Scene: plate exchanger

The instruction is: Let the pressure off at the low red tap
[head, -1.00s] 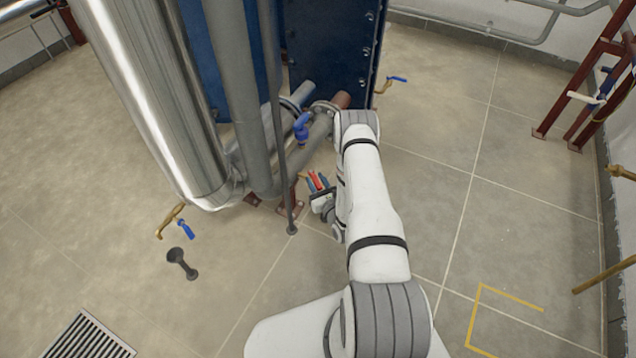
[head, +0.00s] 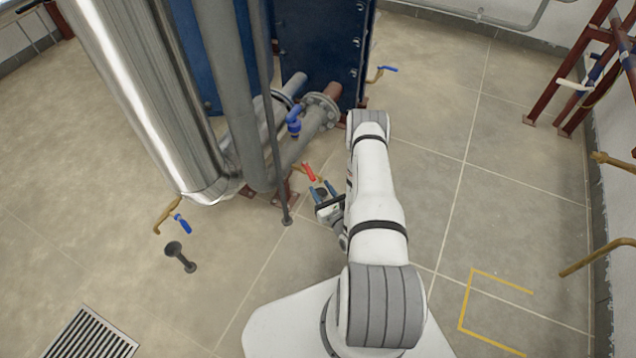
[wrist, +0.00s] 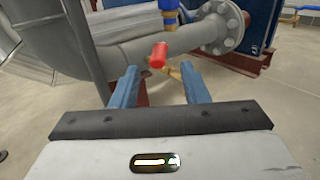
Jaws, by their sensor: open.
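The low red tap has a red handle (head: 309,172) on a small brass body, low beside the grey pipework. In the wrist view the gripper (wrist: 160,82) points at the handle. I see no contact with it. Part of the tap's brass body is hard to make out in the head view.
A blue-handled valve (head: 294,122) sits on the grey pipe (head: 290,158) above the tap. A thin upright grey rod (head: 278,140) stands left of my gripper. A brass tap with a blue handle (head: 181,223) is farther left. Open floor lies right of my arm.

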